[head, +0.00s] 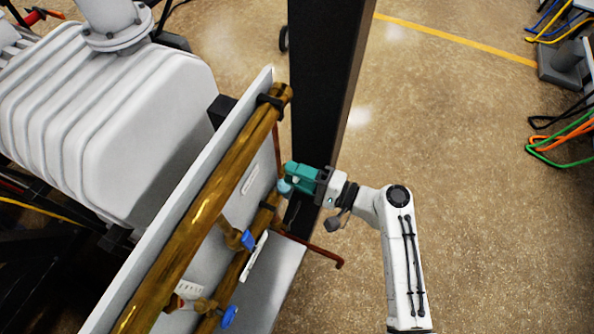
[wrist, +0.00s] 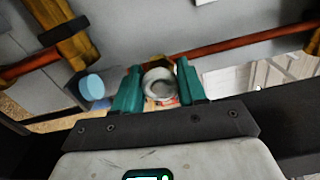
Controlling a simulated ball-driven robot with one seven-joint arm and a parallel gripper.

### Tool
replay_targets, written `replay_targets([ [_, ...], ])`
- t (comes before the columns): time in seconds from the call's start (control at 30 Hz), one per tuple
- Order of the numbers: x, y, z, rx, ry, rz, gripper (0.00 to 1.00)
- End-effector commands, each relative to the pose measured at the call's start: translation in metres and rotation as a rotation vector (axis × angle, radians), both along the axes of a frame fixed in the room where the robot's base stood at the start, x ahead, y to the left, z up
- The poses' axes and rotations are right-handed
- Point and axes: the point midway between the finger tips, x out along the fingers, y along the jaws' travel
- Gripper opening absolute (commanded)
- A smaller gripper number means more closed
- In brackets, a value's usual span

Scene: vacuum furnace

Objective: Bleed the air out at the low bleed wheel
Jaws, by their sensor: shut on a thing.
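My gripper (head: 292,178) with teal fingers is at the lower end of the pipe panel, beside the dark post. In the wrist view, my gripper (wrist: 158,82) has its fingers on both sides of a pale grey round wheel (wrist: 158,83) with a hollow middle, and is shut on it. This wheel sits at the low bleed position; no name on it can be read. A light blue round cap (wrist: 91,87) is just left of the fingers, apart from them; it also shows in the head view (head: 284,187). In the head view the fingers hide the held wheel.
Brass pipes (head: 205,205) run along a grey panel (head: 262,83), with blue valve handles (head: 248,240) and a white tag (head: 254,257). A dark post (head: 322,80) stands close behind my gripper. A thin copper pipe (head: 318,250) juts right. Open floor (head: 460,130) lies right.

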Motion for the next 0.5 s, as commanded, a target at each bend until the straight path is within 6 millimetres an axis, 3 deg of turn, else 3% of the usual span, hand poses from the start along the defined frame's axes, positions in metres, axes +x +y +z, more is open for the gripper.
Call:
replay_targets([
  [0.5,0.0002,-0.0013,-0.0017,0.027,0.081,-0.004,0.10],
])
